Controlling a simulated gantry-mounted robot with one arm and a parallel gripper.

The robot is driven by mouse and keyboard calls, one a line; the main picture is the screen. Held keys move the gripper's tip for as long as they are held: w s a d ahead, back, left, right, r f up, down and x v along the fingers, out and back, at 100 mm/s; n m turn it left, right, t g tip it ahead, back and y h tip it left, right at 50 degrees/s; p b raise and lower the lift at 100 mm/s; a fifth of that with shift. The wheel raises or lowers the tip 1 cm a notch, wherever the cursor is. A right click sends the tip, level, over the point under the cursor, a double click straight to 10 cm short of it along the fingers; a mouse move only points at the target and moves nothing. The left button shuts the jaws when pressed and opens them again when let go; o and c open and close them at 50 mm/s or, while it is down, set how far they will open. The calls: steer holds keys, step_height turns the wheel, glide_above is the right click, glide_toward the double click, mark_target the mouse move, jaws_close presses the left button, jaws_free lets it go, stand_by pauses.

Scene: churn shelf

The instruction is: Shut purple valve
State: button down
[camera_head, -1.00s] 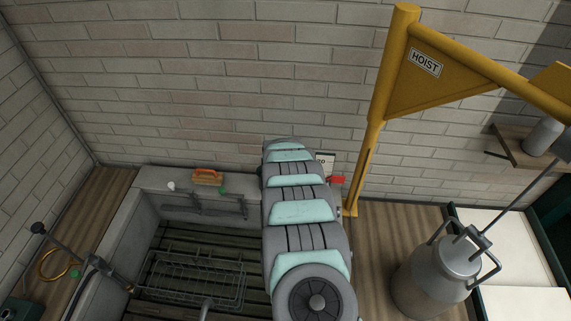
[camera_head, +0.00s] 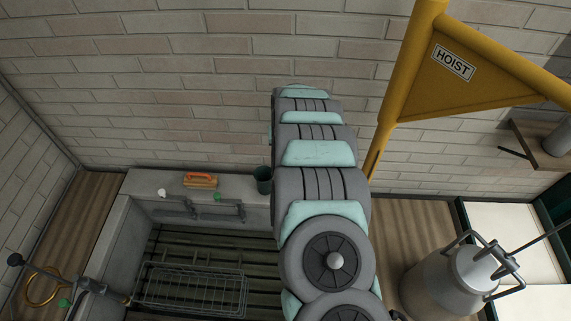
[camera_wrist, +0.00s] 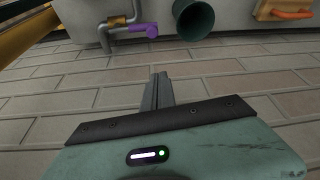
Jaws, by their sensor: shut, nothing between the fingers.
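The purple valve handle (camera_wrist: 143,29) shows at the top of the wrist view, lying roughly sideways on a metal pipe (camera_wrist: 118,28) by a grey wall. In the head view the valve is not visible; my arm covers the area right of the green cup. My gripper (camera_wrist: 161,77) is shut and empty, its fingers together over the brick wall in the wrist view. In the picture the fingertips lie below the purple handle, with a gap between them. In the head view my gripper is hidden behind my arm.
A dark green cup (camera_head: 263,181) stands close to the handle, also in the wrist view (camera_wrist: 193,19). An orange brush (camera_head: 200,180) lies on the sink ledge. A wire rack (camera_head: 192,291) is in the sink. A yellow hoist (camera_head: 400,95) and a milk can (camera_head: 445,285) stand right.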

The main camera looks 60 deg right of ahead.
step_height(320, 180, down, 10)
steer(key=shift+a, duration=0.2)
stand_by(1.6)
steer(key=shift+s, duration=0.15)
steer(key=shift+s+a+f+b, duration=0.1)
steer(key=shift+s+b, duration=0.05)
steer(key=shift+b, duration=0.25)
